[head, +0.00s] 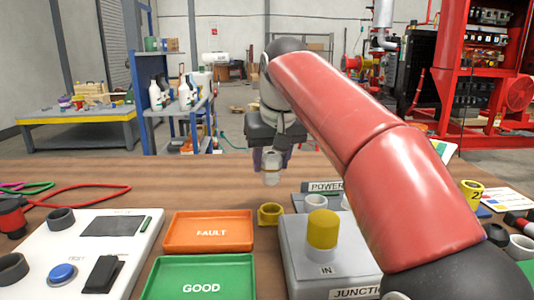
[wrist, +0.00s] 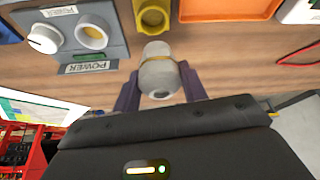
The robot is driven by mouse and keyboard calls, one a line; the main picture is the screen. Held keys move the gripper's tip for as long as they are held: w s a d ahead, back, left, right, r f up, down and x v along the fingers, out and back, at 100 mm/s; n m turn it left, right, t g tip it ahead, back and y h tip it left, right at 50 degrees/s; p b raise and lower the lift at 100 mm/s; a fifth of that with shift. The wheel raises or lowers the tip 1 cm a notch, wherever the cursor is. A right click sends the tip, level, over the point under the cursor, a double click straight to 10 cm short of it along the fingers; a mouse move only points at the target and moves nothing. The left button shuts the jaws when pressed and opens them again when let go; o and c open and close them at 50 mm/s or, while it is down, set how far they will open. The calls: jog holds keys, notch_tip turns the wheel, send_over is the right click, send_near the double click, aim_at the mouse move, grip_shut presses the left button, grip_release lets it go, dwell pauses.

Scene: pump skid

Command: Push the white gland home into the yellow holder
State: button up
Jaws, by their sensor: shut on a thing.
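My gripper (head: 271,158) is shut on the white gland (head: 272,172), which hangs below the fingers above the wooden table. In the wrist view the gland (wrist: 158,72) sits between two dark purple fingers and shows a thin yellow band. The yellow holder (head: 270,213) stands on the table below the gland in the head view. In the wrist view the holder (wrist: 152,14) is at the top edge, partly cut off, just beyond the gland. The gland is apart from the holder in the head view; the exact gap is hard to tell.
A grey junction box (head: 300,262) with a yellow cap (head: 322,228) stands right of the holder. The orange FAULT tray (head: 209,246) and green GOOD tray (head: 150,285) lie left. The POWER box (wrist: 100,50) is close by. My red arm hides part of the right side.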

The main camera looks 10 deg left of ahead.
aim_at(272, 180)
jog(key=shift+f, duration=0.75)
notch_tip(272, 180, down, 4)
jog(key=b, duration=0.3)
jog(key=shift+r, duration=0.3)
jog(key=shift+p, duration=0.65)
jog(key=shift+f+b, duration=1.2)
jog(key=shift+f, duration=0.6)
jog(key=o, duration=1.2)
jog(key=shift+s+r, duration=0.1)
